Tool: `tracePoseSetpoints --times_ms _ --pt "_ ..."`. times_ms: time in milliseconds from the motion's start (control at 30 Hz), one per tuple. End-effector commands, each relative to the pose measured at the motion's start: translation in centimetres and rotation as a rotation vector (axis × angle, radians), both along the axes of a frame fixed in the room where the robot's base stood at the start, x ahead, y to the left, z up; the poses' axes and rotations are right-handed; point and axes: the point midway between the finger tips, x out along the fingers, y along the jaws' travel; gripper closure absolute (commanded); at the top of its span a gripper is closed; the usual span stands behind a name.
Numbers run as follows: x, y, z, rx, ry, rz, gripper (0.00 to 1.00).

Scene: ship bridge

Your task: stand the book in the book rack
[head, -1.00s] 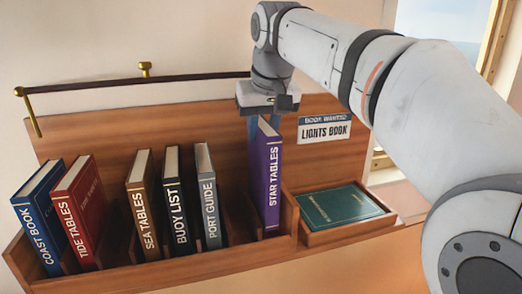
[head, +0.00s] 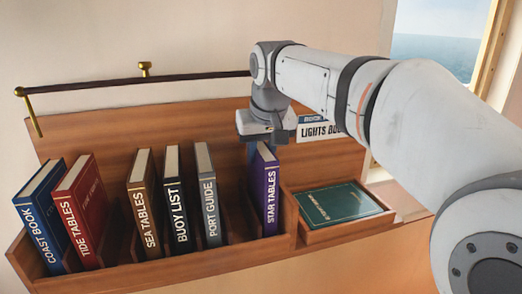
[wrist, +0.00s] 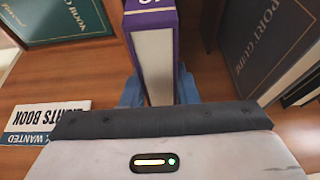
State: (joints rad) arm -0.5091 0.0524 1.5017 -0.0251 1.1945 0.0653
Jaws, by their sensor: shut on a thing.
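My gripper (head: 260,146) is shut on the top of a purple book labelled STAR TABLES (head: 265,195). The book is upright in the right part of the wooden book rack (head: 150,267), left of the rack's side tray; whether its foot touches the floor is hidden by the front rail. In the wrist view the blue fingers grip both sides of the purple book (wrist: 155,65). A green book (head: 335,205) lies flat in the side tray. A sign reading LIGHTS BOOK (head: 313,131) is on the back board, partly covered by my arm.
COAST BOOK (head: 42,215), TIDE TABLES (head: 82,212), SEA TABLES (head: 145,205), BUOY LIST (head: 178,200) and PORT GUIDE (head: 208,195) stand left of the purple book. A gap separates it from PORT GUIDE. A dark bar (head: 140,83) runs above the rack.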

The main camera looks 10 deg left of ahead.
Motion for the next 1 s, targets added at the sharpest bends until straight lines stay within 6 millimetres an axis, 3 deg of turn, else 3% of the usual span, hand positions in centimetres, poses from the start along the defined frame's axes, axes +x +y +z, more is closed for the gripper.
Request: tracePoseSetpoints --times_ms 67,100,333,700,1000 --pt "0.0 0.0 -0.3 0.001 -0.002 0.0 1.0" --pt "0.0 0.0 -0.3 0.0 0.0 0.0 0.7" --pt "0.0 0.1 -0.2 0.0 0.001 0.002 0.51" --pt "-0.2 0.0 0.7 0.001 -0.001 0.002 0.51" --pt "-2.3 -1.0 6.3 0.002 -0.004 0.002 0.51"
